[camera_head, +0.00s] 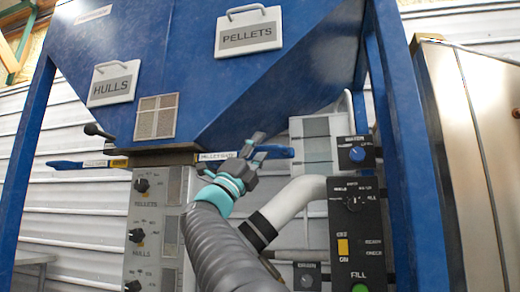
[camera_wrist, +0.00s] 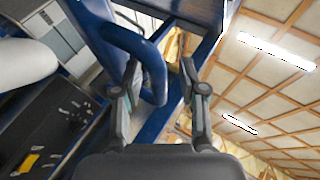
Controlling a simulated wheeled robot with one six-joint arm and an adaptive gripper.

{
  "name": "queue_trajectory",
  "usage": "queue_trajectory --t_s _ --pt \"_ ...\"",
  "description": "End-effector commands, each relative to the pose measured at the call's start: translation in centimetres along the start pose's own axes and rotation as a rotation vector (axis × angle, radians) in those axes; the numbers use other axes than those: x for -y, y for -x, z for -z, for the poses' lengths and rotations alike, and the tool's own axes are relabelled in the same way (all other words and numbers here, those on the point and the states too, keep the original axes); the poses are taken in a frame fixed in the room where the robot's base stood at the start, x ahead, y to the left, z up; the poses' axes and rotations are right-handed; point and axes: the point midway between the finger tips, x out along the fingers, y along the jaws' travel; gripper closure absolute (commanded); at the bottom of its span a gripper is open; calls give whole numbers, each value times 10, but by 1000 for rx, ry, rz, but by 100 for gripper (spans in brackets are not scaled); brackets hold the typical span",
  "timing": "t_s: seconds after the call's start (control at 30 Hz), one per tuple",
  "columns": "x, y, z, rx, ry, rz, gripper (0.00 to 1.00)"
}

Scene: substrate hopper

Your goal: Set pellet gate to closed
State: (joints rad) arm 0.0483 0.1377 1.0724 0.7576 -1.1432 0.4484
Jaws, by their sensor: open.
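The pellet gate label (camera_head: 217,156) sits under the blue hopper, and a blue lever handle (camera_head: 278,151) sticks out to the right beside it. My gripper (camera_head: 255,143) is up at this handle and covers part of it in the head view. In the wrist view, a blue curved handle (camera_wrist: 140,45) comes down from the upper left and its end lies between the spread fingers of my gripper (camera_wrist: 162,78). The fingers are open and not clamped on it. Whether either finger touches it, I cannot tell.
Another blue lever (camera_head: 72,165) points left on the left side. The blue hopper (camera_head: 270,85) hangs above. A control panel (camera_head: 357,225) with a knob and green button stands at right, with a white pipe (camera_head: 296,199) beside it. A blue post (camera_head: 402,150) and steel cabinet (camera_head: 470,140) are further right.

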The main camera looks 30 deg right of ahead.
Motion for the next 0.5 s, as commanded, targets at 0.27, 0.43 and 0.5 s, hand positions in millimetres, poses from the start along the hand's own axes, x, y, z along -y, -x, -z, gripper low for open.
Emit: queue_trajectory --t_s 0.27,0.43,0.5 --pt "-1 5 0 -1 1 -2 59" --pt "-1 25 0 0 0 -3 59" --pt "-1 37 0 1 0 -3 59"
